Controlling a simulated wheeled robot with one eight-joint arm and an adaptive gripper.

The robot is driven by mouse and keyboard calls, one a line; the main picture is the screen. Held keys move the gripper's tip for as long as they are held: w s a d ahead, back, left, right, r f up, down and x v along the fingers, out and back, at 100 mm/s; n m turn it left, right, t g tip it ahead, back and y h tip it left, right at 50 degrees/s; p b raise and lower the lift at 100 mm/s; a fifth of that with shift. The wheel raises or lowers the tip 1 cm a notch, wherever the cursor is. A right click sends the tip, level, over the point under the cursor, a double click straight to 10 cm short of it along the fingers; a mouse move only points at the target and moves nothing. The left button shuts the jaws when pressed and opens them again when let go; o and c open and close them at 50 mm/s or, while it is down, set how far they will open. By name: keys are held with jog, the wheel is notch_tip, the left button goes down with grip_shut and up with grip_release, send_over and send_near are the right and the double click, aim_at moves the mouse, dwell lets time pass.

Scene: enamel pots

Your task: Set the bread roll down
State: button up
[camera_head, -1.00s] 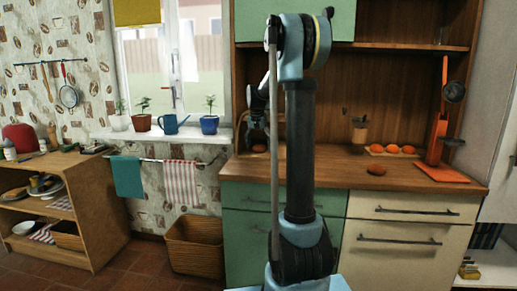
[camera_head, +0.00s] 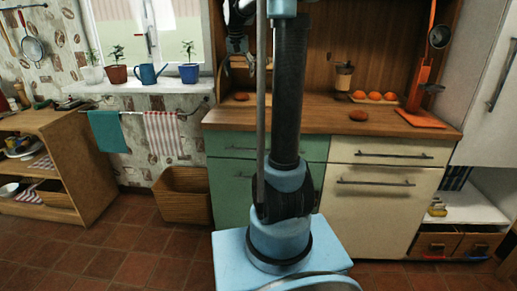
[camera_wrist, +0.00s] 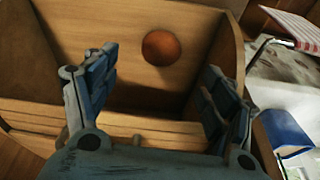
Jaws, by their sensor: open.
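A round brown bread roll (camera_head: 241,96) lies low at the left end of the wooden counter. The wrist view shows a roll (camera_wrist: 161,47) inside a wooden box-like holder (camera_wrist: 75,25), resting on its wooden surface. My gripper (camera_wrist: 150,95) is open, with its two fingers spread and nothing between them. The roll lies beyond the fingertips, apart from them. In the head view my gripper (camera_head: 237,46) is above the roll, partly hidden by my arm.
Potted plants and a blue watering can (camera_head: 148,75) line the sill. The counter's front middle is clear.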

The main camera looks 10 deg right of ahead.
jog(key=s+f, duration=0.2)
jog(key=s, duration=0.5)
jog(key=s+d+f+n, duration=0.1)
jog(key=s+f, duration=0.2)
jog(key=s, duration=0.5)
jog(key=s+f+n, duration=0.1)
jog(key=s+f, duration=0.2)
jog(key=s, duration=0.5)
jog(key=shift+s+d+f+y, duration=0.15)
jog(key=shift+f+y, duration=0.1)
jog(key=shift+y, duration=0.05)
jog(key=s+f+n, duration=0.3)
jog(key=s+f, duration=1.4)
jog(key=s, duration=0.2)
jog(key=shift+f+g+y, duration=0.2)
jog(key=shift+g+y, duration=0.1)
jog(key=shift+s, duration=0.1)
